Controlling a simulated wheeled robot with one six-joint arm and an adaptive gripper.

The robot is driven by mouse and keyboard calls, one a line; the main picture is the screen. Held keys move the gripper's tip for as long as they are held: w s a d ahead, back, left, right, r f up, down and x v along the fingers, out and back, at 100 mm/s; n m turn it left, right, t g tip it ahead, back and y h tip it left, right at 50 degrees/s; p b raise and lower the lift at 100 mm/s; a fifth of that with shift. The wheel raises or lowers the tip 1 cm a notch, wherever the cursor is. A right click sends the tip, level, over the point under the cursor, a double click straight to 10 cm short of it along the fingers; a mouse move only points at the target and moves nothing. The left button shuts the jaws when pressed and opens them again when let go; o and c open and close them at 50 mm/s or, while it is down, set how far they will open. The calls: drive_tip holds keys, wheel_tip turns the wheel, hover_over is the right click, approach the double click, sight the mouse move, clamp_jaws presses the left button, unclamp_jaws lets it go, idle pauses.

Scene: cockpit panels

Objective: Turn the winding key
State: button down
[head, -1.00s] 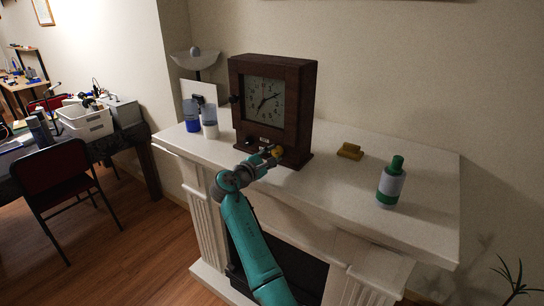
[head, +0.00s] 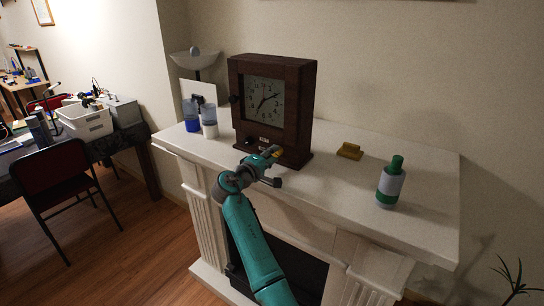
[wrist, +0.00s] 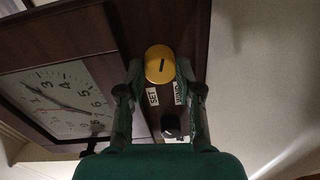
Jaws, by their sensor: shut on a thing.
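The wooden mantel clock (head: 305,105) stands upright on the white mantel. In the wrist view, a round yellow knob (wrist: 159,62) with a dark slot-like mark, apparently the winding key, is on the clock's dark front. My gripper (wrist: 159,72) is shut on it, one finger on each side. In the head view, my gripper (head: 272,153) reaches the lower right of the clock front and mostly hides the key. Small labels (wrist: 153,96) reading SET and WIND lie between the yellow knob and a black knob (wrist: 170,127).
The mantel between clock and bottle is mostly clear.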

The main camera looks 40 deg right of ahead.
drive_tip(key=shift+f+m, duration=0.1)
drive_tip(key=shift+m, duration=0.2)
drive_tip(key=c, duration=0.8)
unclamp_jaws()
drive_tip(key=shift+o, duration=0.2)
drive_tip(key=shift+a, duration=0.1)
drive_tip(key=v, duration=1.1)
drive_tip(key=shift+s+a, duration=0.15)
drive_tip(key=shift+a, duration=0.25)
